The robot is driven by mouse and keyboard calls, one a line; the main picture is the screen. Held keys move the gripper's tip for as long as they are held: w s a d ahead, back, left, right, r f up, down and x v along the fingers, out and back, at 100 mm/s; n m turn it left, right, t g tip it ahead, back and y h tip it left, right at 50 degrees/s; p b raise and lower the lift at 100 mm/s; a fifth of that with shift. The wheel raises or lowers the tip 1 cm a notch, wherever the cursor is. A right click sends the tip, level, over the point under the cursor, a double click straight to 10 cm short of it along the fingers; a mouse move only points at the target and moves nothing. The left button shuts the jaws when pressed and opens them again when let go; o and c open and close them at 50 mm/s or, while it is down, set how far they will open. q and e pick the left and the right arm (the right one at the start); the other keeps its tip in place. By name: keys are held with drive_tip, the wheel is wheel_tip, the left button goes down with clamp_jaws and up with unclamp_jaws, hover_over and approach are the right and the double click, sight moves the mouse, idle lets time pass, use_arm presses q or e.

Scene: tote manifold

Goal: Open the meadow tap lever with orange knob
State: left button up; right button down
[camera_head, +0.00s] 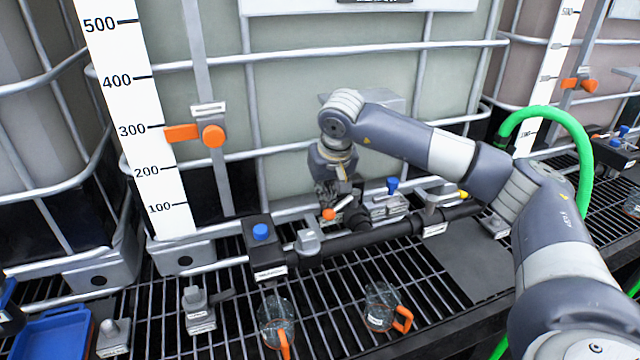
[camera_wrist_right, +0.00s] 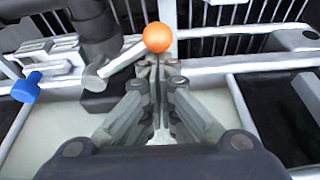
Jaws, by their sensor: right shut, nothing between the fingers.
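The tap lever (camera_wrist_right: 122,57) is a pale grey bar with an orange knob (camera_wrist_right: 156,37) at its end. In the head view the orange knob (camera_head: 328,214) is just below my right gripper (camera_head: 334,200), and the lever (camera_head: 344,203) runs up and right from it. In the wrist view my right gripper (camera_wrist_right: 155,68) is shut and empty, its fingertips right by the knob. I cannot tell whether they touch it. The lever's pivot is on the dark pipe, partly hidden behind the gripper in the head view. My left gripper is not in view.
A dark manifold pipe (camera_head: 370,238) runs along the grating. A blue-knobbed valve (camera_head: 392,186) stands right of the gripper; a blue button (camera_head: 260,232) is on a box at left. Two clear jugs (camera_head: 276,320) with orange handles stand in front. A green hose (camera_head: 586,150) arches at right.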

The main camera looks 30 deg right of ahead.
sight(336, 210)
drive_tip(key=shift+s+d+f+n+y+b, duration=0.15)
drive_tip(key=shift+s+n+b, duration=0.1)
drive_tip(key=shift+s, duration=0.4)
drive_tip(key=shift+s+d+r+n+y+b, duration=0.1)
drive_tip(key=shift+s+n+b, duration=0.1)
drive_tip(key=shift+s, duration=0.45)
drive_tip(key=shift+s+d+f+n+y+b, duration=0.15)
drive_tip(key=shift+s+n+b, duration=0.1)
drive_tip(key=shift+s, duration=0.4)
drive_tip(key=shift+s+d+r+b, duration=0.1)
drive_tip(key=shift+s+d+b, duration=0.15)
drive_tip(key=shift+s+d, duration=0.25)
drive_tip(key=shift+s+d+b, duration=0.2)
drive_tip(key=shift+s+d, duration=0.1)
drive_tip(key=shift+s, duration=0.35)
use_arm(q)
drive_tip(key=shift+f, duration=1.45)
use_arm(e)
drive_tip(key=shift+s+d+r, duration=0.1)
drive_tip(key=shift+s+d, duration=0.35)
drive_tip(key=shift+d, duration=0.25)
drive_tip(key=shift+r, duration=0.1)
